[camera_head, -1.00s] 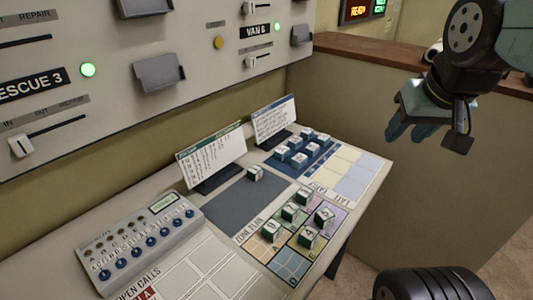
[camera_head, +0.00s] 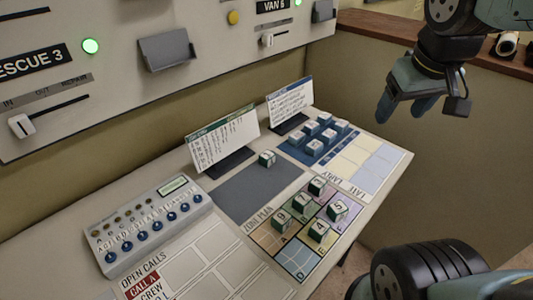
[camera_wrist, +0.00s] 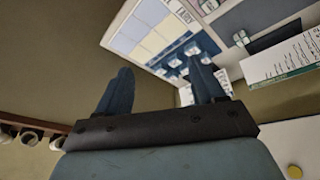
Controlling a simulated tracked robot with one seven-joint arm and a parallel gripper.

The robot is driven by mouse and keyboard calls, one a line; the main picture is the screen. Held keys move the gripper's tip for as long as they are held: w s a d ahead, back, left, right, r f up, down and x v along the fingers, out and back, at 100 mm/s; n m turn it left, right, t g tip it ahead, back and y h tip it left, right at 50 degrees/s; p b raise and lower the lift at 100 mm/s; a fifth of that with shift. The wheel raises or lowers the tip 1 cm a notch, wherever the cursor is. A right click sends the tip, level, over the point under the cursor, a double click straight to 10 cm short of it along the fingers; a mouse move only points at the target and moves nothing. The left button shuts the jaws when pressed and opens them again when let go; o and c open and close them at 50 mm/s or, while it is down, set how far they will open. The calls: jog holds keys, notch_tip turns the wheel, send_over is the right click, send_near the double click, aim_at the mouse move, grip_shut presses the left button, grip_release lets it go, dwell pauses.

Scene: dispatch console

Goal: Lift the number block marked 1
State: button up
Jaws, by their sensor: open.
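Several white number blocks with green sides sit on the console desk in the head view. A group of them (camera_head: 319,229) stands on the coloured zone plan (camera_head: 297,262). A single block (camera_head: 267,158) stands on the dark grey mat (camera_head: 240,196) and also shows in the wrist view (camera_wrist: 241,38). The digits are too small to read surely, so I cannot tell which block is marked 1. My gripper (camera_head: 403,105) is open and empty, up right of the desk, apart from all blocks. Its two fingers (camera_wrist: 160,72) show in the wrist view.
Blue-sided blocks (camera_head: 313,147) stand on a blue area at the desk's far end. Two upright cards (camera_head: 222,138) (camera_head: 291,102) stand behind the mat. A button box (camera_head: 152,222) sits at left. A wall panel rises behind; a wooden ledge (camera_head: 372,29) runs at right.

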jog(key=w+a+f+n+g+h, duration=0.2)
jog(key=w+a+f+n+h, duration=0.1)
jog(key=w+a+f+n, duration=0.25)
jog(key=n+t+h, duration=0.5)
jog(key=n+t, duration=0.3)
jog(key=n, duration=1.2)
send_near(264, 156)
jog(key=v, duration=0.2)
jog(key=shift+s+a, duration=0.25)
jog(key=shift+a, duration=0.1)
jog(key=shift+w+f, duration=0.15)
jog(key=shift+f, duration=0.05)
jog(key=x, duration=0.7)
jog(key=shift+w+d, duration=0.1)
jog(key=shift+d, duration=0.1)
jog(key=shift+d+r+x, duration=0.1)
jog(key=shift+x, duration=1.4)
jog(key=shift+d+r+x, duration=0.1)
jog(key=shift+r+x, duration=0.05)
jog(key=shift+x, duration=1.35)
jog(key=shift+c, duration=0.2)
